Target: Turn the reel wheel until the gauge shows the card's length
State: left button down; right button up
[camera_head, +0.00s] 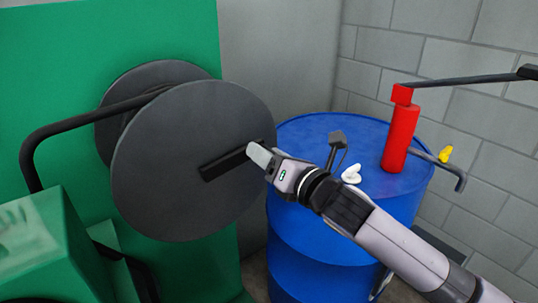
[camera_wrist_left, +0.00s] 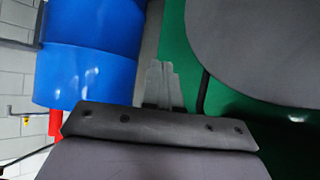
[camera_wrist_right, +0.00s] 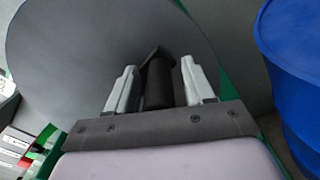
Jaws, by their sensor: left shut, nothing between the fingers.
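The reel wheel (camera_head: 185,190) is a large dark grey disc in front of the green housing (camera_head: 60,70). A black handle (camera_head: 220,164) sticks out from its face. My right gripper (camera_head: 259,156) is at the handle's outer end. In the right wrist view, the handle (camera_wrist_right: 158,85) stands between the spread fingers of that gripper (camera_wrist_right: 160,90), with gaps on both sides. My left gripper (camera_wrist_left: 158,84) has its fingers together and empty; the wheel (camera_wrist_left: 265,45) is to its right in that view. I cannot make out a gauge reading or a card.
A blue drum (camera_head: 310,235) stands right of the wheel. On it are a red cylinder (camera_head: 400,138) with a dark arm and a small white object (camera_head: 351,174). A black bent bar (camera_head: 85,115) crosses in front of the housing. A green box (camera_head: 50,240) fills the lower left.

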jog(key=v, duration=0.7)
dwell(0.3)
